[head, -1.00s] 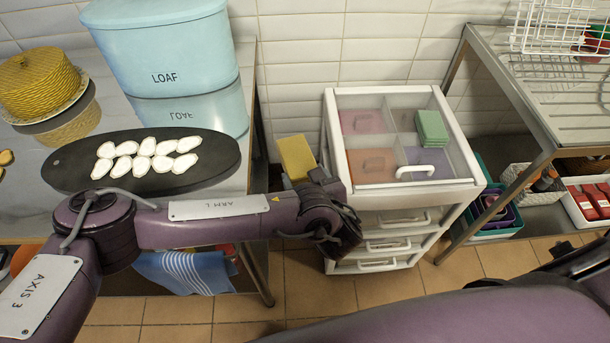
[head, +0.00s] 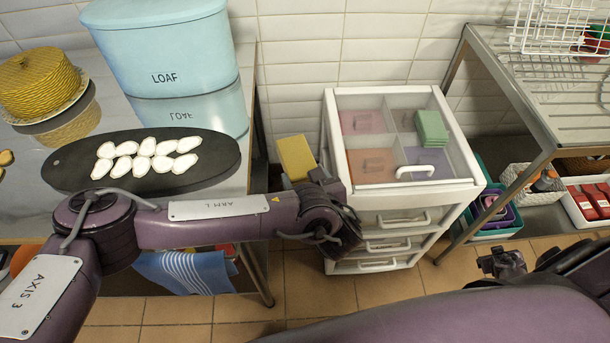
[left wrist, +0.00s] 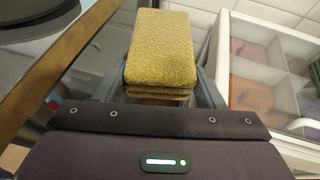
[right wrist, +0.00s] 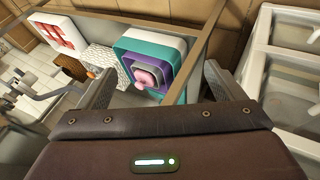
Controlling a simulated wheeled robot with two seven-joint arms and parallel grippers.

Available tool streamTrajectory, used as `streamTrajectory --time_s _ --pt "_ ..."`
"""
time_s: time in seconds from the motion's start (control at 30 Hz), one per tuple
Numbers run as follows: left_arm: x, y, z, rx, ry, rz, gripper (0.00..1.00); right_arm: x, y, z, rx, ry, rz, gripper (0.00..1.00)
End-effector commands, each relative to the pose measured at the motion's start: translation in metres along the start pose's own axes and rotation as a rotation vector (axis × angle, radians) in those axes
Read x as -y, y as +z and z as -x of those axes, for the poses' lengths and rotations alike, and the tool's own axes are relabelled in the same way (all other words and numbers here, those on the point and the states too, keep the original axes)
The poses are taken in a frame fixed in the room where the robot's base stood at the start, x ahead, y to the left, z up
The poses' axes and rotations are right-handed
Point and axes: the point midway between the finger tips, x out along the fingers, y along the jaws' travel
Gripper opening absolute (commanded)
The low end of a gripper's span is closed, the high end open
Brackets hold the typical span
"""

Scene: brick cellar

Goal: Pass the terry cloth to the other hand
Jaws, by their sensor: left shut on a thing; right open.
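The terry cloth (head: 296,157) is a folded yellow stack, held upright in front of the tiled wall, between the steel table and the white drawer unit. In the left wrist view the cloth (left wrist: 160,50) sits between the fingers of my left gripper (left wrist: 165,90), which is shut on it. In the head view my left gripper (head: 310,180) is partly hidden by its own wrist. My right gripper (head: 500,262) shows at the lower right, over the floor and apart from the cloth. In the right wrist view its fingers (right wrist: 160,88) are spread with nothing between them.
The white drawer unit (head: 458,185) has a clear lid; a green folded cloth (head: 431,128) lies on top. The left table holds a LOAF bin (head: 165,50) and a dark board (head: 70,170). A steel rack (head: 545,150) stands right. Tiled floor (head: 400,300) is open in front.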

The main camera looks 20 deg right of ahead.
Motion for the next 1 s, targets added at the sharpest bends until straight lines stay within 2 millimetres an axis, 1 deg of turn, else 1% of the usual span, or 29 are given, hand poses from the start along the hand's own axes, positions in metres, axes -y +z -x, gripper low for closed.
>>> streamTrajectory --time_s 0.03,0.07,0.1,0.17,0.2,0.27,0.3,0.37,0.4,0.47,0.5,0.57,0.6,0.67,0.7,0.8,0.9,1.0 --pt "0.0 0.0 0.0 0.0 0.0 0.0 0.45 0.029 0.013 0.002 0.016 -0.036 0.026 0.89" --pt "0.0 0.0 0.0 0.0 0.0 0.0 0.45 0.044 0.02 0.003 0.024 -0.056 0.042 0.89" --pt "0.0 0.0 0.0 0.0 0.0 0.0 0.45 0.064 0.029 0.005 0.034 -0.082 0.061 0.89" --pt "0.0 0.0 0.0 0.0 0.0 0.0 0.45 0.094 0.042 0.01 0.049 -0.121 0.089 0.89" --pt "0.0 0.0 0.0 0.0 0.0 0.0 0.45 0.114 0.051 0.013 0.058 -0.147 0.107 0.89" --pt "0.0 0.0 0.0 0.0 0.0 0.0 0.45 0.143 0.064 0.02 0.072 -0.186 0.134 0.89" --pt "0.0 0.0 0.0 0.0 0.0 0.0 0.45 0.163 0.073 0.025 0.08 -0.213 0.152 0.89" --pt "0.0 0.0 0.0 0.0 0.0 0.0 0.45 0.192 0.086 0.034 0.092 -0.252 0.177 0.89" --pt "0.0 0.0 0.0 0.0 0.0 0.0 0.45 0.21 0.095 0.041 0.099 -0.279 0.194 0.89" --pt "0.0 0.0 0.0 0.0 0.0 0.0 0.45 0.238 0.109 0.051 0.11 -0.319 0.219 0.89" --pt "0.0 0.0 0.0 0.0 0.0 0.0 0.45 0.257 0.118 0.059 0.117 -0.346 0.235 0.89" --pt "0.0 0.0 0.0 0.0 0.0 0.0 0.45 0.284 0.131 0.072 0.126 -0.386 0.259 0.89" --pt "0.0 0.0 0.0 0.0 0.0 0.0 0.45 0.302 0.139 0.081 0.131 -0.413 0.275 0.89" --pt "0.0 0.0 0.0 0.0 0.0 0.0 0.45 0.327 0.151 0.095 0.139 -0.451 0.296 0.89" --pt "0.0 0.0 0.0 0.0 0.0 0.0 0.45 0.343 0.159 0.105 0.144 -0.476 0.31 0.89" --pt "0.0 0.0 0.0 0.0 0.0 0.0 0.45 0.376 0.174 0.127 0.151 -0.528 0.338 0.89" --pt "0.0 0.0 0.0 0.0 0.0 0.0 0.45 0.399 0.186 0.144 0.158 -0.568 0.357 0.89" --pt "0.0 0.0 0.0 0.0 0.0 0.0 0.45 0.413 0.193 0.155 0.161 -0.592 0.37 0.89"
